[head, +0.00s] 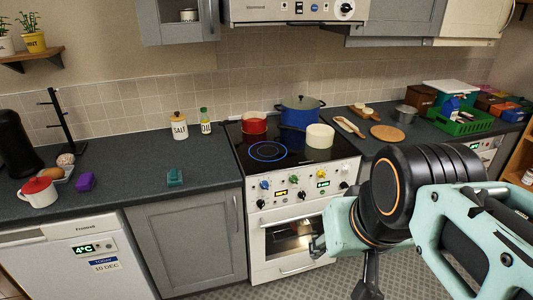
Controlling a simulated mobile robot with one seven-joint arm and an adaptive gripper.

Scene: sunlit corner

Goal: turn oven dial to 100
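The white oven (297,220) stands in the middle of the head view, built into the counter. Its front panel carries several dials, among them a black dial (261,203) at the left, a black dial (301,195) near the middle, and coloured ones along the top. Two small lit displays sit among them; their digits are too small to read. My gripper (344,262) is in front of the oven's right side, apart from the left dials. Its fingers are partly out of view and cut by my arm, so its opening is unclear.
A red pot (253,124), a blue pot (300,111) and a cream pot (320,136) stand on the black hob (270,152), where one ring glows blue. The oven window is lit. A dishwasher (80,258) is at left. The floor before the oven is clear.

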